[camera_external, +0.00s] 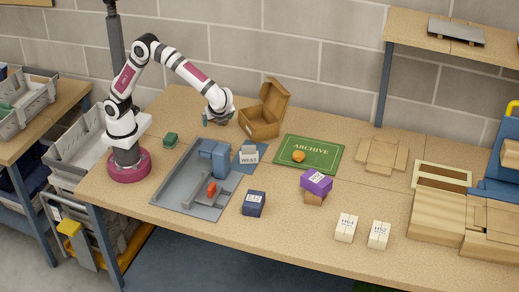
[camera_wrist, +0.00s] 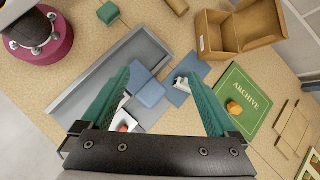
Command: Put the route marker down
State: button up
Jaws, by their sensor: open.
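A small grey-white marker labelled WEST (camera_external: 249,155), which looks like the route marker, sits on a blue mat (camera_external: 239,166) beside the grey tray. In the wrist view the marker (camera_wrist: 181,82) shows on the blue mat (camera_wrist: 198,70), apart from my fingers. My gripper (camera_external: 215,119) is raised behind the tray, to the left of the open cardboard box. In the wrist view its teal fingers (camera_wrist: 158,82) are spread wide with nothing held between them.
The grey tray (camera_external: 168,187) holds a blue block (camera_external: 213,158) and a red piece (camera_external: 211,189). The green ARCHIVE mat (camera_external: 325,152) bears an orange lump (camera_external: 299,156). An open cardboard box (camera_external: 259,123) stands behind. A purple box (camera_external: 316,181) and navy box (camera_external: 254,203) stand nearer the front.

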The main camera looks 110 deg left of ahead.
jog(key=s+d+n+t+h, duration=0.2)
jog(key=s, duration=0.8)
jog(key=s+d+n+t+h, duration=0.1)
jog(key=s+d+n+h, duration=0.1)
jog(key=s, duration=0.9)
jog(key=shift+s+d+f+t+h, duration=0.3)
jog(key=shift+t+h, duration=0.1)
jog(key=shift+h, duration=0.3)
